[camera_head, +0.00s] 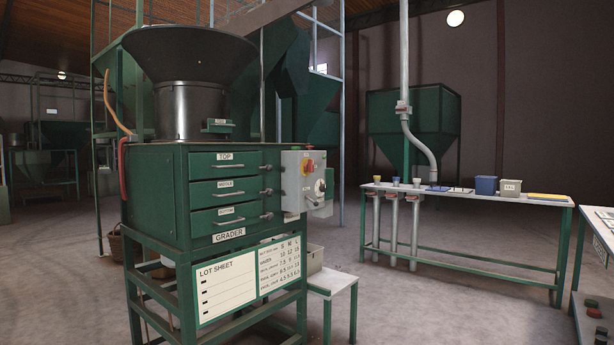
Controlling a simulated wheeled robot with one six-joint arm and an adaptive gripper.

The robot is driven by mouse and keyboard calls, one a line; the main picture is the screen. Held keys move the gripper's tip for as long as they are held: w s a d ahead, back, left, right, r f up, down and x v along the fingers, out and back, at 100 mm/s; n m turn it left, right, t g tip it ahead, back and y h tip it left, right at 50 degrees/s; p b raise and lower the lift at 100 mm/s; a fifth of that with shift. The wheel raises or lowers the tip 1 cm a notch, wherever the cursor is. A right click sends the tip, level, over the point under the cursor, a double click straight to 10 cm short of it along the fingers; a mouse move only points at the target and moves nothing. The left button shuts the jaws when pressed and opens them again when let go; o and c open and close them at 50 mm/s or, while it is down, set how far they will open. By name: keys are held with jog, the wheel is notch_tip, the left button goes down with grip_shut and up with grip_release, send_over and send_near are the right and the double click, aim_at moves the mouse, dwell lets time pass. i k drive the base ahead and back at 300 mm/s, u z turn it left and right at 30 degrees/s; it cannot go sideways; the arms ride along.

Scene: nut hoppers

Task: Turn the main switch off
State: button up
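A light grey control box (294,181) is fixed to the right side of the green grader (160,195), beside its drawers. The small labels on the box are too small to read. My gripper is not in this view.
A white-topped stool (332,281) stands by the grader's right legs. A long green-framed bench (480,197) with cups, bins and trays is behind at right. Another table (603,222) is at the right edge. The floor (430,300) between is clear.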

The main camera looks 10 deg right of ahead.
aim_at(309, 167)
jog(key=z, duration=0.35)
jog(key=i, duration=2.05)
jog(key=u, duration=0.1)
